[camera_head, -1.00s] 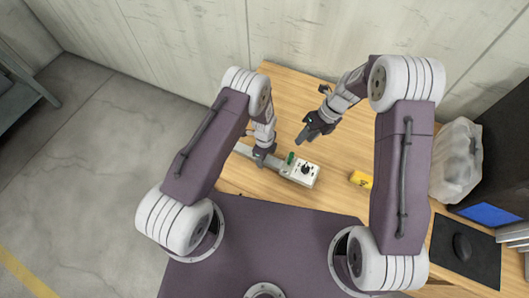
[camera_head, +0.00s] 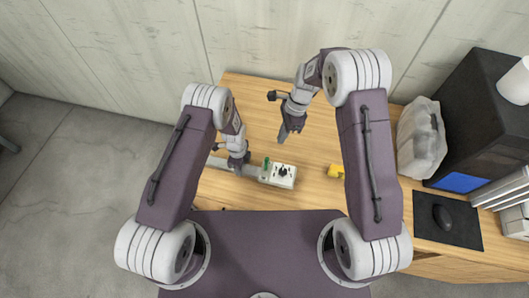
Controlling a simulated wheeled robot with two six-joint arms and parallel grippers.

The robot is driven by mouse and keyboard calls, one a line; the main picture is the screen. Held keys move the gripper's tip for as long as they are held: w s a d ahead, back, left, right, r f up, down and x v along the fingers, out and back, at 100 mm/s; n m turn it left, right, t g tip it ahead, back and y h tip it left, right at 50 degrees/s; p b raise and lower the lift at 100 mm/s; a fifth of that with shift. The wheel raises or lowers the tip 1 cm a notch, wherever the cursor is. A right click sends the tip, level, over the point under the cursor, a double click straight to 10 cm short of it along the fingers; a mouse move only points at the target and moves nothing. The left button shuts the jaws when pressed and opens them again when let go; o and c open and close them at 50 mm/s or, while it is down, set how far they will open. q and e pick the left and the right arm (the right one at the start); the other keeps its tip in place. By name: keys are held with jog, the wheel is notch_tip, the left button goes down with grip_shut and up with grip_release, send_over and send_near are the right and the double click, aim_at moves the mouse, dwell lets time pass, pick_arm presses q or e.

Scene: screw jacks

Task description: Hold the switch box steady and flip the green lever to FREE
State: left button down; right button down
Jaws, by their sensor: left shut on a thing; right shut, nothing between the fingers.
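The switch box (camera_head: 285,181) is a pale box with a dark knob on top, lying on the wooden table. The green lever (camera_head: 266,163) stands at its left end. A grey bar (camera_head: 212,161) runs left from the box. My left gripper (camera_head: 240,168) is shut on the grey part at the left of the switch box. My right gripper (camera_head: 282,138) is shut and empty, pointing down above the table behind the box, apart from the lever. The lettering on the box is too small to read.
A yellow object (camera_head: 336,171) lies right of the box, partly hidden by my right arm. A clear plastic bag (camera_head: 421,138), a black mouse pad with a mouse (camera_head: 448,222) and a dark cabinet (camera_head: 485,120) stand further right. The table behind the box is free.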

aim_at(266, 164)
jog(key=w+a+n+h, duration=0.1)
jog(key=n, duration=0.3)
jog(key=w+a+f+n, duration=0.1)
jog(key=n, duration=0.4)
jog(key=w+a+n+h, duration=0.1)
jog(key=w+n, duration=0.1)
jog(key=n, duration=0.2)
jog(key=shift+w+a+f+n+t+h, duration=0.1)
jog(key=shift+a+f+n+t+h, duration=0.05)
jog(key=shift+f+n+t+h, duration=0.2)
jog(key=shift+f, duration=0.15)
jog(key=s+a+f, duration=0.1)
jog(key=s+f, duration=0.3)
jog(key=f, duration=0.4)
jog(key=shift+s, duration=0.2)
